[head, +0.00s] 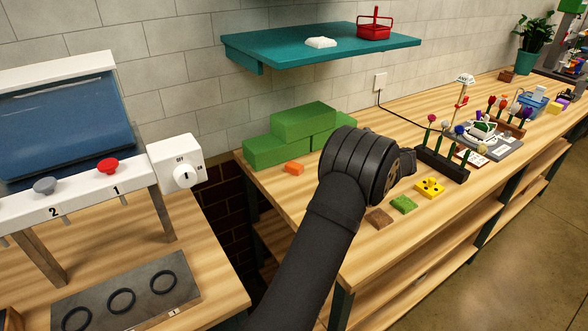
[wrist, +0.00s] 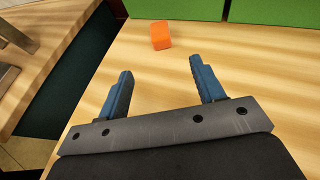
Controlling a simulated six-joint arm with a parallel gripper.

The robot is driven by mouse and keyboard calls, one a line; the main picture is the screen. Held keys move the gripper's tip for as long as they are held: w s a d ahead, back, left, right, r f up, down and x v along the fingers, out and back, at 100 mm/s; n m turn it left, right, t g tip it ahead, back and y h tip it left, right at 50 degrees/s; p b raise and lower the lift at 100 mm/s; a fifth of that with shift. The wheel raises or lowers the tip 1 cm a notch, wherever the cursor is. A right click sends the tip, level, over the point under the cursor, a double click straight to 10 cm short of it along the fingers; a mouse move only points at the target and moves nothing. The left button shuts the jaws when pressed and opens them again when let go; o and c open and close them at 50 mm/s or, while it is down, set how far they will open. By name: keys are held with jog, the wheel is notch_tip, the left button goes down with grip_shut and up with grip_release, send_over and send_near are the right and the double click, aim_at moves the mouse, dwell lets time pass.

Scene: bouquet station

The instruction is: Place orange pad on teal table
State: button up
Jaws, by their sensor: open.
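The orange pad (head: 293,168) is a small block lying on the wooden bench, in front of the green blocks. It also shows in the wrist view (wrist: 161,36), beyond my fingertips and between their lines. My gripper (wrist: 158,78) is open and empty over the bench, apart from the pad. In the head view my arm hides the fingers. The teal table (head: 330,46) shows as a flat teal shelf on the wall above the bench. A white item (head: 320,43) and a red basket (head: 374,27) stand on it, with bare surface to the left of them.
Green blocks (head: 277,138) are stacked behind the pad. Brown, green and yellow (head: 430,186) pieces lie right of my arm, near a black flower rack (head: 442,163). A gap separates the bench from the left counter, which holds a white-framed panel with knobs (head: 107,166).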

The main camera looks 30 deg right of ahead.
send_near(295, 165)
jog(key=x, duration=0.5)
jog(key=shift+w+d+f, duration=0.1)
jog(key=shift+w+d, duration=0.05)
jog(key=shift+w, duration=0.05)
jog(key=shift+x, duration=2.65)
jog(key=shift+s, duration=0.1)
jog(key=c, duration=1.1)
jog(key=shift+c, duration=0.2)
